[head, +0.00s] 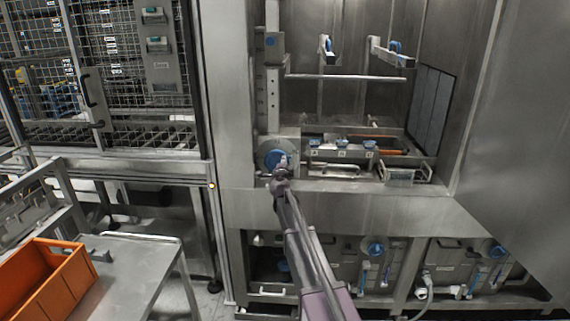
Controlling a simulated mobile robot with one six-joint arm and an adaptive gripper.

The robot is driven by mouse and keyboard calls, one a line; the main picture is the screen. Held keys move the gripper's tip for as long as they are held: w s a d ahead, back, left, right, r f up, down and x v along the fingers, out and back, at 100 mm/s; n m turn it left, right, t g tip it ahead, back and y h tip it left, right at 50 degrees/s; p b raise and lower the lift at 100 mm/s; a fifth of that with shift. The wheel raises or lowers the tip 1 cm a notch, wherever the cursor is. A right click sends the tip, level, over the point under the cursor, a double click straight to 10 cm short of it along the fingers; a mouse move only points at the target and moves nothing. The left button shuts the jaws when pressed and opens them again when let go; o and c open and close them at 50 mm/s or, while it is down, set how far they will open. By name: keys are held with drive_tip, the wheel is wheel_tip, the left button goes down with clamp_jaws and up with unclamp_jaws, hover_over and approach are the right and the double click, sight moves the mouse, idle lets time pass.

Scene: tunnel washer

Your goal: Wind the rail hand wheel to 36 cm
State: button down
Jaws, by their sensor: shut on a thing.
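The rail hand wheel (273,157) has a blue centre and a pale rim, and is on the pale metal front at the left of the open bay. My gripper (281,172) is at its lower right part, shut on the wheel, and partly covers it. The fingers are small and the exact grip point cannot be made out. Above the wheel is a vertical rail with a marked scale (260,90), too small to read.
Right of the wheel are a tray with blue-topped parts (342,142), a metal handle (333,167) and a small clear box (402,176). A large grey panel (520,130) stands at the right. An orange crate (62,285) is on a metal table (150,262) at lower left.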

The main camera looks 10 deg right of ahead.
idle(0.4)
drive_tip(key=shift+c, duration=2.4)
unclamp_jaws()
drive_tip(key=shift+d, duration=0.1)
drive_tip(key=v, duration=1.2)
drive_tip(key=shift+r, duration=0.1)
